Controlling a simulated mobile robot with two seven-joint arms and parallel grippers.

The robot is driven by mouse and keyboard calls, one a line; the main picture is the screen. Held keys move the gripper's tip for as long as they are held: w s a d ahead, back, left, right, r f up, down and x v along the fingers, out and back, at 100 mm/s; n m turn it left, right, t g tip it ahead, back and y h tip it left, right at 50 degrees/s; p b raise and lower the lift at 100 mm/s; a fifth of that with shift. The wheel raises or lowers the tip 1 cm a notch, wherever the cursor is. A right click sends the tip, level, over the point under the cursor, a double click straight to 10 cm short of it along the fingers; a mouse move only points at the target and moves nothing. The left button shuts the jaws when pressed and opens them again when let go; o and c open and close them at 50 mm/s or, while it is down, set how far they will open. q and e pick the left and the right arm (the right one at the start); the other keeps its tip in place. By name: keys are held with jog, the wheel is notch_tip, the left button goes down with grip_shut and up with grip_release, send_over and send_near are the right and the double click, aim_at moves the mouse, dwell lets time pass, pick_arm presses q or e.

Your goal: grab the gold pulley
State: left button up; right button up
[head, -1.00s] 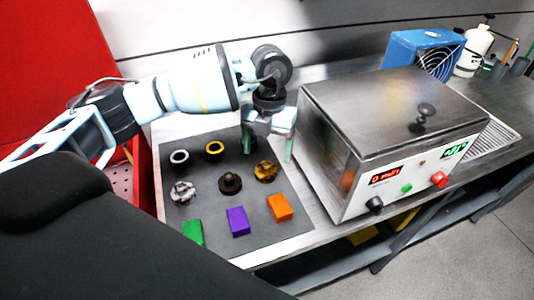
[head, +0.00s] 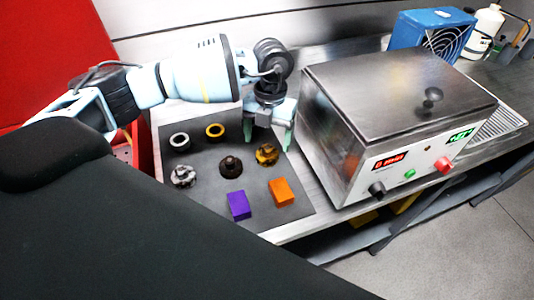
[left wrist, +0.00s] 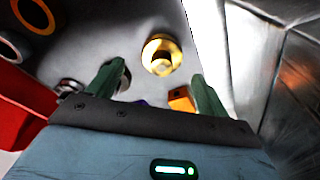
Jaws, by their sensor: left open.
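The gold pulley (head: 266,154) lies on the dark mat (head: 205,204), at the right end of a row with a dark pulley (head: 231,165) and a silver pulley (head: 183,176). My left gripper (head: 268,138) is open and empty, fingers pointing down, just behind and above the gold pulley in the head view. In the left wrist view, the gold pulley (left wrist: 161,56) shows beyond the gap between the fingertips of my left gripper (left wrist: 158,72). It appears apart from both fingers. My right gripper is not in view.
A gold ring (head: 215,130) and a pale ring (head: 180,141) lie behind the pulleys. Purple (head: 239,205) and orange (head: 281,191) blocks lie in front. A metal box machine (head: 390,130) stands close to the right of my gripper. A red bin (left wrist: 22,112) is at the left.

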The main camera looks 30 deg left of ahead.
aim_at(267, 148)
pick_arm(q)
jog(key=shift+s+d+f, duration=0.1)
jog(key=shift+f, duration=0.85)
jog(key=shift+s+d+f, duration=0.1)
jog(key=shift+f, duration=0.85)
jog(key=shift+c, duration=0.5)
jog(key=c, duration=1.2)
jog(key=shift+o, duration=0.2)
jog(key=shift+r, duration=5.05)
